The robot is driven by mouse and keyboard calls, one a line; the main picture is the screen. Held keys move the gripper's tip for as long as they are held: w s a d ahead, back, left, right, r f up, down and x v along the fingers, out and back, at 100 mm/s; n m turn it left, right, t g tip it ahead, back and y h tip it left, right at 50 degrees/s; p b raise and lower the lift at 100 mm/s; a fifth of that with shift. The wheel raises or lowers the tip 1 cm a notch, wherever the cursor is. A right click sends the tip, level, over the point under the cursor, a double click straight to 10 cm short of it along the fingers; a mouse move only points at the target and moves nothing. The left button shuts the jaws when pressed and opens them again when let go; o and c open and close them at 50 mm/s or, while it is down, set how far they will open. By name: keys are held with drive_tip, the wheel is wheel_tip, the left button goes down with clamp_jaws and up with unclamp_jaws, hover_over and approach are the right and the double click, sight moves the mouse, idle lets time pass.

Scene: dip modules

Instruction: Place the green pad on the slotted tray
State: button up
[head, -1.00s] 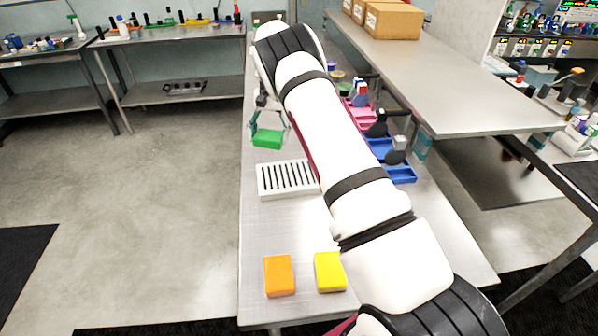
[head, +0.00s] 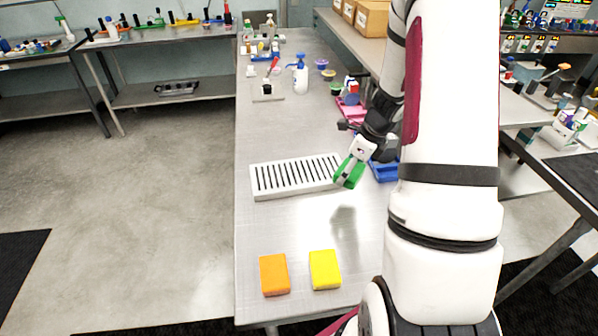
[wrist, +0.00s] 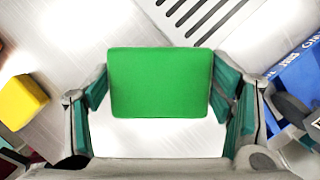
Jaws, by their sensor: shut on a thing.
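The green pad (head: 349,173) is held in my gripper (head: 352,167), above the table near the right end of the slotted tray. In the wrist view the pad (wrist: 161,83) sits between both fingers of my gripper (wrist: 163,95), which are shut on its sides. The white slotted tray (head: 256,192) lies flat on the metal table with its slots bare. Part of its slots (wrist: 190,14) shows at the top of the wrist view, beyond the pad. The pad hides part of the tray's right end in the head view.
An orange pad (head: 274,275) and a yellow pad (head: 324,270) lie at the table's near end. A blue bin (head: 384,171) is close to the right of my gripper. Bottles and small cups stand farther back. The table left of the yellow pad's far side is clear.

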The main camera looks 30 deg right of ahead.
drive_tip(key=b, duration=0.4)
hover_over(296, 171)
drive_tip(key=s, duration=0.1)
drive_tip(key=shift+d+f, duration=0.3)
drive_tip(key=shift+f, duration=0.5)
drive_tip(key=shift+f+b, duration=0.95)
drive_tip(key=shift+f, duration=0.75)
drive_tip(key=shift+f, duration=0.2)
drive_tip(key=o, duration=1.1)
drive_tip(key=shift+r, duration=0.1)
